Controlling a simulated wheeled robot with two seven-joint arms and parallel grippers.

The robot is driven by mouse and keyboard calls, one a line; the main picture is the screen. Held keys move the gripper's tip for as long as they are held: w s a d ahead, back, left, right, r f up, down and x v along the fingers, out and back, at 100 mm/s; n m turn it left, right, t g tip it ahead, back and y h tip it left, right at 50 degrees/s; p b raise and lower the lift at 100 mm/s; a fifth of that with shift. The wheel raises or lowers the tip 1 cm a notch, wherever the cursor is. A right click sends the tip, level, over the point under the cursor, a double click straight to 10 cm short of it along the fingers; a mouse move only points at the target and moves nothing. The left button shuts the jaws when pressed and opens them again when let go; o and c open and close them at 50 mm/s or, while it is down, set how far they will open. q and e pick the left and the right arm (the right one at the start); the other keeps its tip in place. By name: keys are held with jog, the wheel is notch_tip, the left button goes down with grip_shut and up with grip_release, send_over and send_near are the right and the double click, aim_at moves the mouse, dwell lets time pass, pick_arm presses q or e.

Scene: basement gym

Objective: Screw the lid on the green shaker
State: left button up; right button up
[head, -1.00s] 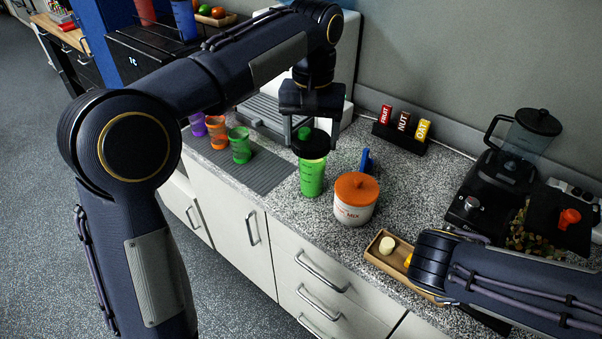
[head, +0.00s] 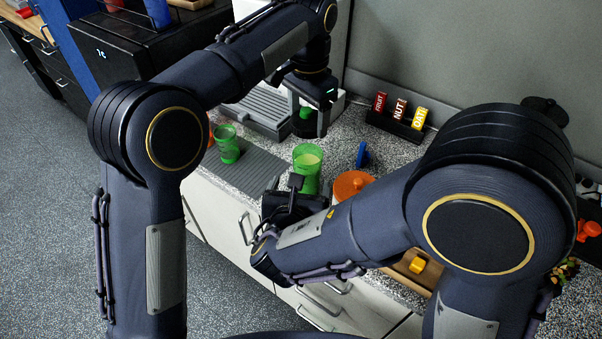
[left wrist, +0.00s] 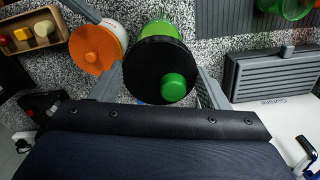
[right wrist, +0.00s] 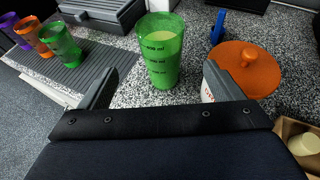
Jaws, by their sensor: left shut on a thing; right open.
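The green shaker (head: 306,178) stands upright on the counter, open at the top, with pale contents; the right wrist view shows volume marks on it (right wrist: 163,62). The black lid (left wrist: 150,67) with a green cap (left wrist: 173,87) is between the fingers of my left gripper (left wrist: 160,85), which is shut on it. In the head view, my left gripper (head: 307,118) holds the lid behind the shaker, apart from it. My right gripper (head: 285,184) is open and empty in front of the shaker; in the right wrist view, the shaker appears between its fingers, farther ahead.
An orange-lidded tub (right wrist: 247,75) stands close right of the shaker, with a small blue object (head: 362,155) behind. Other cups, including a green one (head: 228,144), stand on the grey ribbed mat (head: 255,172) at left. A wooden tray (left wrist: 30,42) holds small blocks.

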aim_at(309, 158)
jog(key=x, duration=1.2)
jog(key=shift+d, duration=0.15)
jog(key=c, duration=1.5)
pick_arm(q)
jog(key=shift+f, duration=2.5)
jog(key=shift+f, duration=0.1)
jog(key=shift+s+f, duration=0.1)
jog(key=shift+f, duration=0.65)
jog(key=shift+f, duration=0.6)
